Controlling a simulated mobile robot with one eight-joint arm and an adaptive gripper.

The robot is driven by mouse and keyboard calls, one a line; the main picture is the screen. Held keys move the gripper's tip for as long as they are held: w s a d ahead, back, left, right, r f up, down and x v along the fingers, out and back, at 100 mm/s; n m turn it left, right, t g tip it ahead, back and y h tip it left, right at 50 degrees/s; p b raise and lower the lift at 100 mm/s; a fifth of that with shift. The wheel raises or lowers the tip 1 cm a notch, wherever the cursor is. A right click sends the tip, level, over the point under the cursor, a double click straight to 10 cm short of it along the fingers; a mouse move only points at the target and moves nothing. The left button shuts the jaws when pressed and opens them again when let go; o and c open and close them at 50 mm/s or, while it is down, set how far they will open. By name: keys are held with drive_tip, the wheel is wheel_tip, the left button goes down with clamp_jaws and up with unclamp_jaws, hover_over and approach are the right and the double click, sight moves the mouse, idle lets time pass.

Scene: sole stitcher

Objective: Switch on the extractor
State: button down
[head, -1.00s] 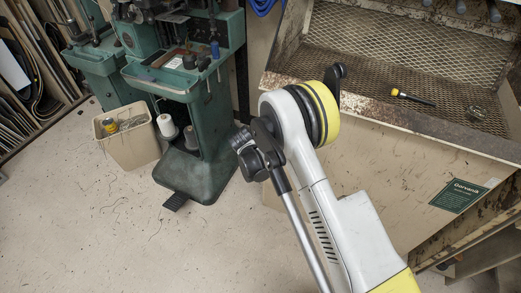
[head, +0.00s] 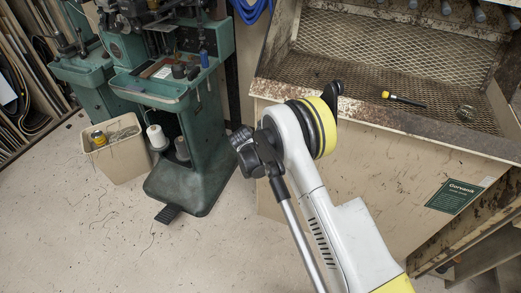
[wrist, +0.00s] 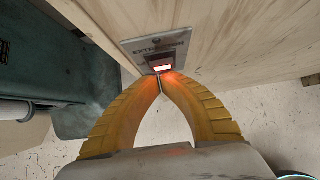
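In the wrist view, a grey metal plate (wrist: 150,45) marked "EXTRACTOR" is fixed on a pale wooden panel. Its small switch (wrist: 162,68) glows white with an orange-red rim and casts red light on my fingers. My gripper (wrist: 161,78) has yellow ribbed fingers whose tips meet, with nothing seen between them. The tips are right at the lower edge of the switch; I cannot tell whether they touch it. In the head view the switch and my fingertips are hidden.
A grimy bench (head: 405,140) with mesh tray stands at right, holding a yellow-and-black tool (head: 403,99). A green stitching machine (head: 195,150) and a beige bin (head: 120,160) with contents stand at left. The floor in front is clear.

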drive_tip(key=shift+r, duration=0.15)
drive_tip(key=shift+r, duration=0.7)
drive_tip(key=s+a+f+p+v, duration=0.1)
drive_tip(key=p+v, duration=0.3)
drive_tip(key=v, duration=0.9)
drive_tip(key=shift+s+f, duration=0.4)
drive_tip(key=shift+s, duration=0.15)
